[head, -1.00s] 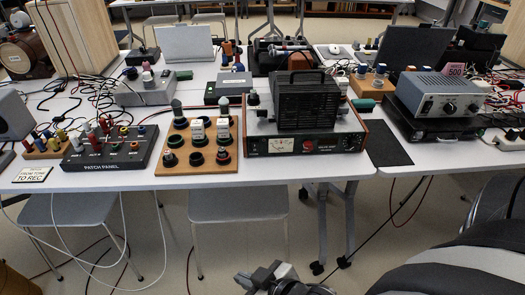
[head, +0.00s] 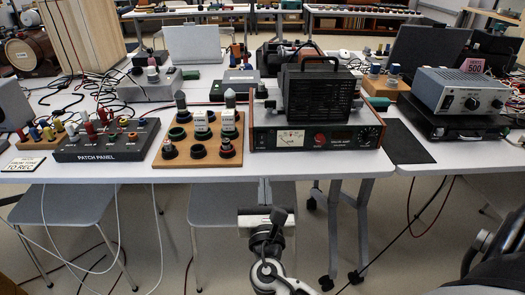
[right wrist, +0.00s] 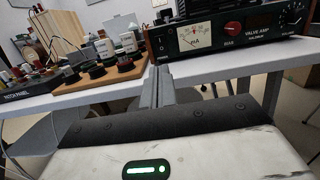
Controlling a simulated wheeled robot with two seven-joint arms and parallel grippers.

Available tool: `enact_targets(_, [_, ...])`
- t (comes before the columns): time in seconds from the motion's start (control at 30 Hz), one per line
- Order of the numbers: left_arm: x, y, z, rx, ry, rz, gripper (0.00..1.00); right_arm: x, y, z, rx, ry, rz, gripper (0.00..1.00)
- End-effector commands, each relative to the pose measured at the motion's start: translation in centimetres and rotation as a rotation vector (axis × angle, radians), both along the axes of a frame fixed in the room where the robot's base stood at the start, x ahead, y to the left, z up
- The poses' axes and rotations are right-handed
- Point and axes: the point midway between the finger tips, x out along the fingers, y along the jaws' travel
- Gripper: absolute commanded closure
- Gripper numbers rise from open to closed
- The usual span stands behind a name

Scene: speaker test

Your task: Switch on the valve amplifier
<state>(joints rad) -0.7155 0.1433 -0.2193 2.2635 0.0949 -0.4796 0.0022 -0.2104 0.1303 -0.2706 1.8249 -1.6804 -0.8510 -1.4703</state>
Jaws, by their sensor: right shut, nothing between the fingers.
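The valve amplifier (head: 340,138) stands on the white table near its front edge, with wooden side cheeks and a black cage on top. Its dark front panel carries a lit meter (head: 291,138), a red knob (head: 320,138) and a black knob (head: 368,134). The panel also shows in the right wrist view (right wrist: 262,36), with a small dark switch (right wrist: 161,43) left of the meter; its position cannot be told. My right gripper (head: 265,212) is in front of and below the table edge, apart from the amplifier. In the wrist view its fingers (right wrist: 157,84) are together and empty. My left gripper is out of view.
A wooden block with valves and sockets (head: 160,162) stands left of the amplifier, beside the patch panel (head: 108,143). A black mat (head: 408,142) and a grey unit (head: 458,92) are to the right. Stools (head: 225,205) are below the table edge.

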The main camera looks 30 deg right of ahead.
Motion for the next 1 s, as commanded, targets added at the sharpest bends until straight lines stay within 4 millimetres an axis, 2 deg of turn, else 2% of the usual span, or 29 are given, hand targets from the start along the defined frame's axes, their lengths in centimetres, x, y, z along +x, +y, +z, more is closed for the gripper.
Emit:
enact_targets(0.37, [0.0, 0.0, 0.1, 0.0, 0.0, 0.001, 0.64, 0.6, -0.4, 0.2, 0.002, 0.0, 0.001, 1.0])
enact_targets(0.47, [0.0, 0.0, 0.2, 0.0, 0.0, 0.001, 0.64, 1.8, -1.1, 0.4, 0.003, -0.002, 0.0, 1.0])
enact_targets(0.8, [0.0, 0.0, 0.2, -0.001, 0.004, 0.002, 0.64, 7.9, -4.8, 1.4, 0.003, -0.001, 0.0, 1.0])
enact_targets(1.0, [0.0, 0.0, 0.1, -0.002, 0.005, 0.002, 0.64, 10.5, -6.5, 1.8, 0.004, 0.0, 0.001, 1.0])
